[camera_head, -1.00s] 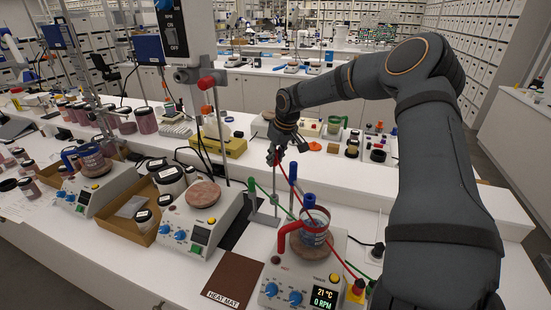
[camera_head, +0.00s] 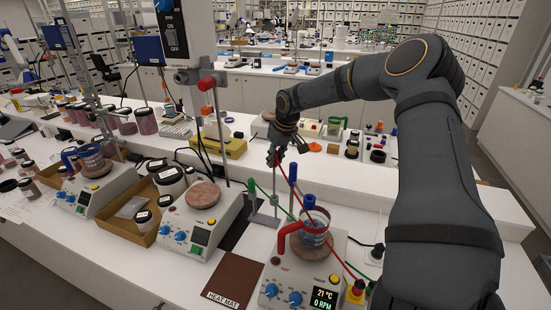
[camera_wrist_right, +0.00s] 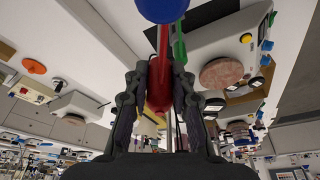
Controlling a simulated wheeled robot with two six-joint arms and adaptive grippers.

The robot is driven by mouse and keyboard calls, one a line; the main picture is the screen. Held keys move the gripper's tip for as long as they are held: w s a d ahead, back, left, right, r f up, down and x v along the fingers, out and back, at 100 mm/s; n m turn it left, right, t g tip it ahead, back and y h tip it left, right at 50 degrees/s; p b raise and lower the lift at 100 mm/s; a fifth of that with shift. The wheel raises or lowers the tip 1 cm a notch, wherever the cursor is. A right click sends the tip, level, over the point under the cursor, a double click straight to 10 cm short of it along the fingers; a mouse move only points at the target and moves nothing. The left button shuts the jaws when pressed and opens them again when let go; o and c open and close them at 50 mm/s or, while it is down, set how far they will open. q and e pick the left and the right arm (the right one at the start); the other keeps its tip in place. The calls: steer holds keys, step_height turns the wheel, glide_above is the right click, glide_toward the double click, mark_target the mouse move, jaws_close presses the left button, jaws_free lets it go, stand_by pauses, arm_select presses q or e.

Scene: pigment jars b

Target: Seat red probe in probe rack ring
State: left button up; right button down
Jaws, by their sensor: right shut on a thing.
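My right gripper (camera_head: 275,160) is above the probe rack, a thin metal stand whose base (camera_head: 263,219) rests behind the front hot plate. In the right wrist view my right gripper (camera_wrist_right: 158,85) is shut on the red probe (camera_wrist_right: 158,88), with a fingertip on each side. In the head view, only a small red part of the probe shows at the fingers. A green probe (camera_head: 251,187) and a blue probe (camera_head: 293,175) stand at the rack's sides. The rack's rings are too small to make out. My left gripper is not in view.
The front hot plate (camera_head: 329,279) carries a beaker (camera_head: 316,238) beside a red handle (camera_head: 290,234). Red and green cables run down to the right. Another hot plate (camera_head: 197,232) and a dark heat mat (camera_head: 233,277) lie to the left. A yellow box (camera_head: 232,147) stands behind.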

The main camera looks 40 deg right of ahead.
step_height(320, 180, down, 8)
steer(key=b, duration=0.6)
stand_by(2.9)
steer(key=c, duration=1.1)
jaws_free()
steer(key=shift+r, duration=0.15)
steer(key=shift+o, duration=0.2)
steer(key=v, duration=1.2)
